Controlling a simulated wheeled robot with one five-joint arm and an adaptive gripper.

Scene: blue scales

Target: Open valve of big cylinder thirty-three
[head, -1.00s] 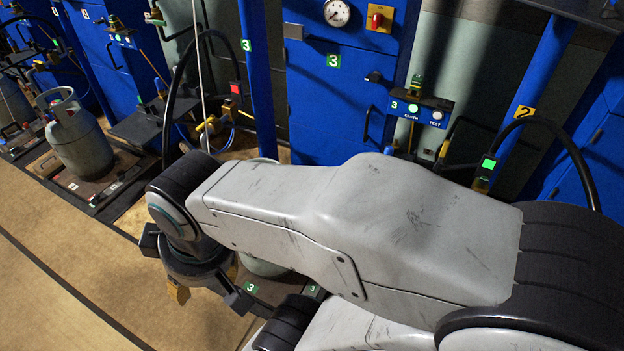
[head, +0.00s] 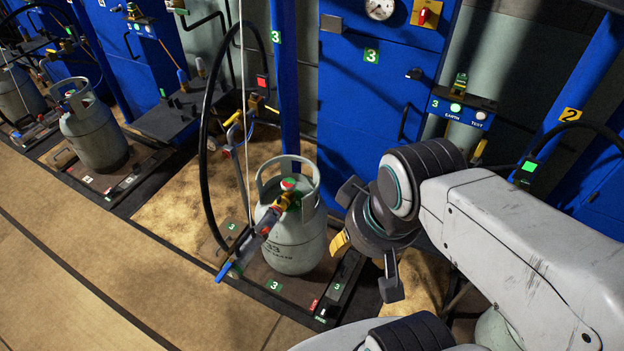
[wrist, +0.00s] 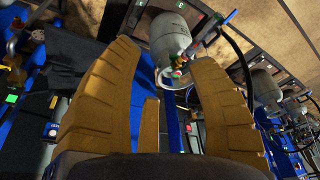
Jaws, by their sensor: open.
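The big grey cylinder marked 33 (head: 293,245) stands upright on scale 3 (head: 345,290) in the head view. Its valve (head: 288,186), with a red and green top, sits inside the collar. A filling connector with a blue handle (head: 224,270) lies across the cylinder's front, near the valve. My gripper (head: 367,250) is open and empty, to the right of the cylinder and apart from it. In the wrist view, a grey cylinder (wrist: 168,36) with a red-topped valve shows beyond my gripper's spread yellow fingers (wrist: 166,60); it seems to be the same one.
A blue cabinet (head: 370,95) and blue post (head: 285,100) stand behind the scale. A black hose (head: 204,150) loops left of the cylinder. Another grey cylinder (head: 93,130) stands on the scale farther left. The floor in front (head: 150,270) is clear.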

